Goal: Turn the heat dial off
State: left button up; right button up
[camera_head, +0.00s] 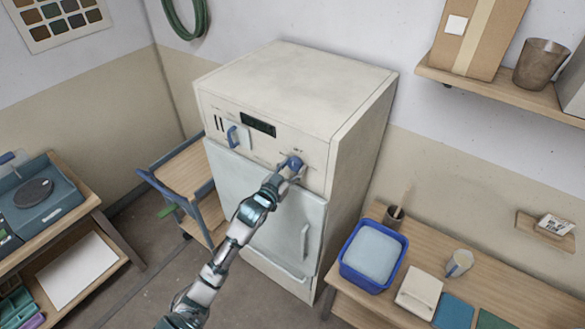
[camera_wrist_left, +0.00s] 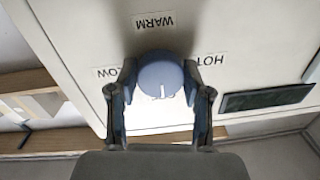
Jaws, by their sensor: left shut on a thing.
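The heat dial (camera_head: 295,162) is a round blue knob on the upper right front of the cream cabinet (camera_head: 290,85). My left gripper (camera_head: 287,171) is at the dial, its fingers shut on it. In the left wrist view the dial (camera_wrist_left: 160,75) sits between the two fingertips of the left gripper (camera_wrist_left: 158,92). A small white mark shows on the dial, on the side away from the WARM label (camera_wrist_left: 154,22). My right gripper is out of view.
A blue handle (camera_head: 233,137) and a dark display (camera_head: 258,124) are left of the dial. A wooden cart (camera_head: 190,172) stands left of the cabinet. On the right, a bench (camera_head: 480,270) holds a blue tub (camera_head: 349,268) and a mug.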

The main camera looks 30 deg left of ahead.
pick_arm(q)
jog(key=shift+f, duration=0.4)
jog(key=o, duration=0.9)
jog(key=shift+o, duration=1.3)
jog(key=shift+w+r, duration=0.1)
jog(key=shift+r, duration=0.05)
jog(key=shift+a+r, duration=0.1)
jog(key=s, duration=1.2)
jog(key=shift+a, duration=0.15)
